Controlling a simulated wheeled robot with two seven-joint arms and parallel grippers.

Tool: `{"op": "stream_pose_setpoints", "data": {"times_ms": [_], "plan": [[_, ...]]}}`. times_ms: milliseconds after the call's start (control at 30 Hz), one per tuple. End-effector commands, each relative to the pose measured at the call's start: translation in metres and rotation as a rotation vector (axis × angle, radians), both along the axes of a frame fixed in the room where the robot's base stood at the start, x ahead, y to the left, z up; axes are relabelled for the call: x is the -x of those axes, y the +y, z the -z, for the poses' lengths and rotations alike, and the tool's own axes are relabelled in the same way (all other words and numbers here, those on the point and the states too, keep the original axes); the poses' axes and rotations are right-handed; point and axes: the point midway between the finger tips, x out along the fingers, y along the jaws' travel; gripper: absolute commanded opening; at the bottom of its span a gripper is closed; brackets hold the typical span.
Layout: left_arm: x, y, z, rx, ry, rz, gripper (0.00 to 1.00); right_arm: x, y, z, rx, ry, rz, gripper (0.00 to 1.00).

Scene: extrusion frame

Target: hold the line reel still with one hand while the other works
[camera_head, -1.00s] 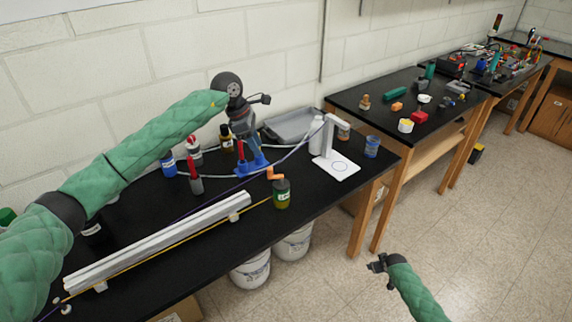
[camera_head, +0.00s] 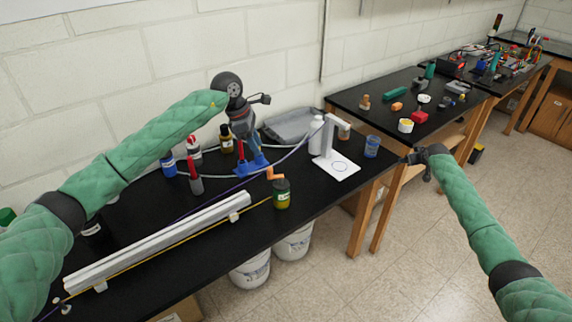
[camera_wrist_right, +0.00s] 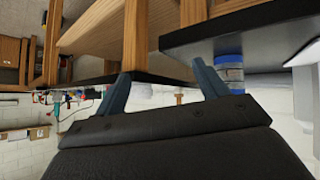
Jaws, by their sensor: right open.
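The line reel (camera_head: 282,194) looks like a dark green drum with a pale label and an orange crank (camera_head: 275,174) on top. It stands upright near the front edge of the black bench, and a yellow line runs from it along the pale extrusion (camera_head: 165,238). My left gripper (camera_head: 247,143) points down above a blue item (camera_head: 252,167) just behind and left of the reel, apart from it; its fingers are unclear. My right gripper (camera_head: 413,157) is open and empty off the bench's right end, well away from the reel. Its spread fingers show in the right wrist view (camera_wrist_right: 163,86).
A blue jar (camera_head: 372,146) stands at the bench's right end; it also shows in the right wrist view (camera_wrist_right: 229,72). A white stand (camera_head: 336,165) sits between jar and reel. Bottles and a grey tray (camera_head: 290,125) lie behind. A second table (camera_head: 380,96) stands beyond.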

Motion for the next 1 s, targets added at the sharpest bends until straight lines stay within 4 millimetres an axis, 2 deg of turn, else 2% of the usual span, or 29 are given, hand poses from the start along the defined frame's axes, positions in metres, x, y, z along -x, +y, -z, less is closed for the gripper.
{"op": "stream_pose_setpoints", "data": {"times_ms": [33,167,267,367,433,500,633,867,1000], "plan": [[0.000,0.000,0.000,0.000,0.000,0.000,0.36,-0.009,-0.007,-0.026,0.001,-0.018,-0.002,0.72],[0.000,0.000,0.000,0.000,0.000,0.000,0.36,-0.027,-0.018,-0.086,0.001,-0.053,-0.014,0.72],[0.000,0.000,0.000,0.000,0.000,0.000,0.36,-0.039,-0.017,-0.133,0.003,-0.076,-0.039,0.72],[0.000,0.000,0.000,0.000,0.000,0.000,0.36,-0.049,0.000,-0.176,0.010,-0.083,-0.091,0.72],[0.000,0.000,0.000,0.000,0.000,0.000,0.36,-0.053,0.026,-0.197,0.019,-0.071,-0.151,0.72],[0.000,0.000,0.000,0.000,0.000,0.000,0.36,-0.054,0.059,-0.207,0.032,-0.050,-0.218,0.72],[0.000,0.000,0.000,0.000,0.000,0.000,0.36,-0.049,0.122,-0.210,0.058,0.000,-0.346,0.72],[0.000,0.000,0.000,0.000,0.000,0.000,0.36,-0.024,0.230,-0.199,0.110,0.099,-0.570,0.72],[0.000,0.000,0.000,0.000,0.000,0.000,0.36,-0.001,0.292,-0.190,0.148,0.160,-0.712,0.72]]}}
